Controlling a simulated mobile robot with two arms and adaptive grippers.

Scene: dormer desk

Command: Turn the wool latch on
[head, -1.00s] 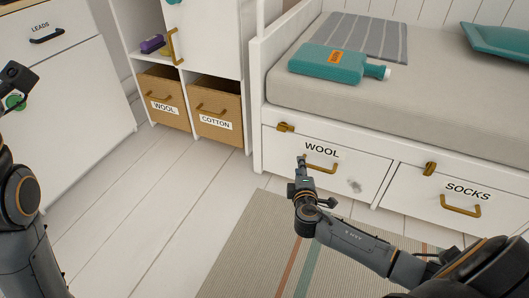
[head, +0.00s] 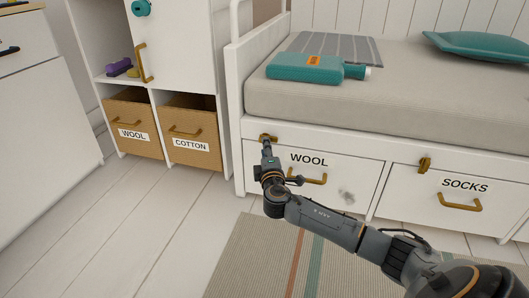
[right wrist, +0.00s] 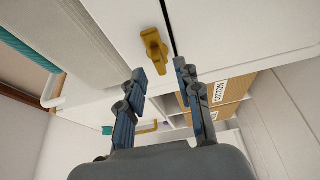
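The wool latch (head: 268,137) is a small brass piece at the upper left corner of the WOOL drawer (head: 331,178) under the bed. It looks roughly level in the head view, unlike the upright latch on the SOCKS drawer. My right gripper (head: 266,148) is just below and in front of the wool latch. In the right wrist view, its two fingers (right wrist: 160,68) are open with nothing between them, and the brass latch (right wrist: 154,48) shows just beyond the tips, apart from them. My left gripper is not in view.
The SOCKS drawer (head: 461,198) has its own latch (head: 424,164). The WOOL drawer's brass handle (head: 307,176) is right of my gripper. WOOL and COTTON baskets (head: 191,131) stand in the cabinet at left. A teal bottle (head: 305,68) lies on the bed.

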